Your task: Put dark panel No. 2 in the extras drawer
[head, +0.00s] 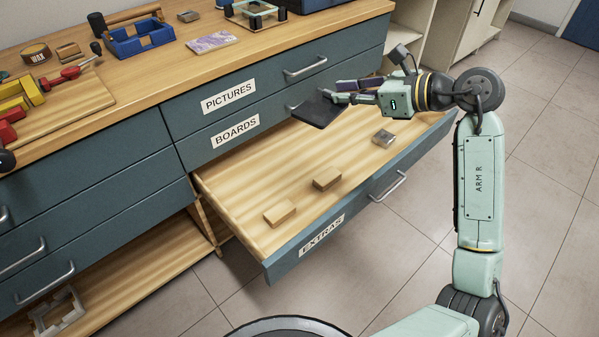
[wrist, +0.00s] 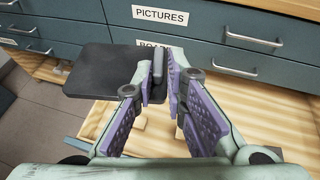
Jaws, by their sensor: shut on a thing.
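My gripper (head: 345,95) is shut on the edge of a dark flat panel (head: 317,110). It holds the panel over the open extras drawer (head: 240,190), near the drawer's back edge and the cabinet front. In the wrist view the panel (wrist: 105,72) reaches out to the left of the fingers (wrist: 160,85). No number can be read on the panel. The drawer front bears the label EXTRAS (head: 321,233). The gap between panel and drawer floor is hard to judge.
The drawer holds two wooden blocks (head: 280,212) (head: 327,178) and a small grey-topped block (head: 384,138). Bare drawer floor lies between them. The drawers labelled PICTURES (head: 228,96) and BOARDS (head: 235,130) are shut. Tools and a blue tray (head: 140,38) are on the worktop.

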